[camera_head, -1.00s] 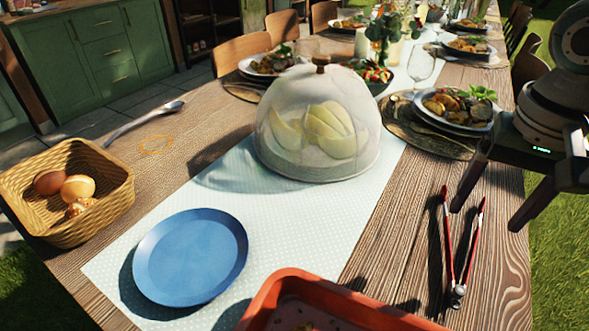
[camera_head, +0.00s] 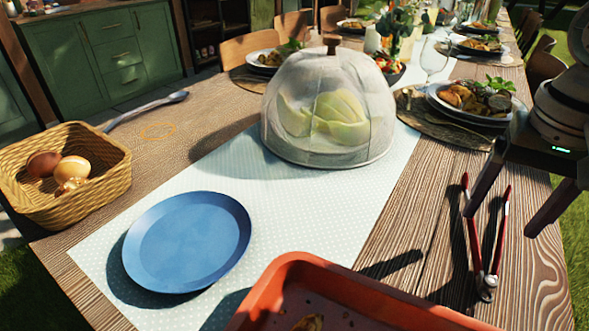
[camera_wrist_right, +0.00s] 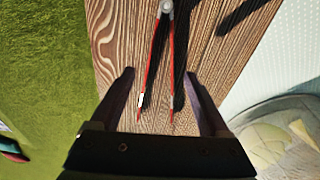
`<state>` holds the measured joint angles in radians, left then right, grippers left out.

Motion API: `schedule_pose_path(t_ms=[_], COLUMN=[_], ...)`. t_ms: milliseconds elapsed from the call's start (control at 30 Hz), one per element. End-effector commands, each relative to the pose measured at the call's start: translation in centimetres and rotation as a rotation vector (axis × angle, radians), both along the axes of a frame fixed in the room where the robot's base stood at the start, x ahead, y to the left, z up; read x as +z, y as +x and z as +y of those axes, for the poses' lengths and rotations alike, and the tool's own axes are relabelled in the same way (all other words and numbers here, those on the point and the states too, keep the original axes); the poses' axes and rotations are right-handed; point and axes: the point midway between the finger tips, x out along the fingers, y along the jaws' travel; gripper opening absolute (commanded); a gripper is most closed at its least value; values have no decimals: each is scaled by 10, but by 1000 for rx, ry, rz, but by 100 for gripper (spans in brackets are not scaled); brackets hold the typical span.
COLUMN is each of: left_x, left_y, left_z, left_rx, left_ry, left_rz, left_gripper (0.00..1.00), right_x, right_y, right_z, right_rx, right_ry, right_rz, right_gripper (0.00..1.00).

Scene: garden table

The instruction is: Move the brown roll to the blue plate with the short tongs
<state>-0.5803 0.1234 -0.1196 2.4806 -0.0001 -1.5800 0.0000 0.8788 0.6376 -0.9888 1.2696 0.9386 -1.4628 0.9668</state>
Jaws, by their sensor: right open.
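The tongs (camera_head: 474,240) have red arms and a metal joint. They lie spread on the wooden table at the right, joint toward me. My right gripper (camera_head: 505,222) is open and empty above their spread ends. In the right wrist view, the tongs (camera_wrist_right: 153,60) lie between and beyond the fingers of my gripper (camera_wrist_right: 159,75). The blue plate (camera_head: 187,242) is empty on the pale runner. A small brown piece (camera_head: 308,323) lies in the orange tray (camera_head: 292,268), cut off by the lower edge; I cannot tell whether it is the roll. My left gripper is out of view.
A mesh dome (camera_head: 328,110) covers pale slices mid-table. A wicker basket (camera_head: 105,185) with brown and tan rounded things stands at the left. A spoon (camera_head: 150,106) lies behind it. Filled dinner plates (camera_head: 436,98) stand farther back. Grass borders the table's right edge.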

Motion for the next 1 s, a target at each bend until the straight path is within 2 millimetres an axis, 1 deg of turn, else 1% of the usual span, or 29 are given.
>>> schedule_pose_path(t_ms=[33,100,200,300,400,667,767,1000], left_x=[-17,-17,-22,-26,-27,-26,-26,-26], left_y=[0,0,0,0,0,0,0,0], left_z=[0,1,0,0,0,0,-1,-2], left_rx=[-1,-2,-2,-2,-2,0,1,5], left_ry=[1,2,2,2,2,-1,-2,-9], left_rz=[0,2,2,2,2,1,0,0], left_gripper=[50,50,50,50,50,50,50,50], right_x=[-14,-20,-33,-41,-44,-44,-44,-44], right_y=[1,1,2,3,4,4,4,4], right_z=[-1,-1,-1,-2,-2,-2,-2,-2], right_rx=[0,-2,-1,-2,-1,-1,-1,-1], right_ry=[-1,1,1,1,1,1,1,1], right_rz=[-2,3,3,2,2,1,1,1], right_gripper=[80,80,80,80,80,80,71,44])
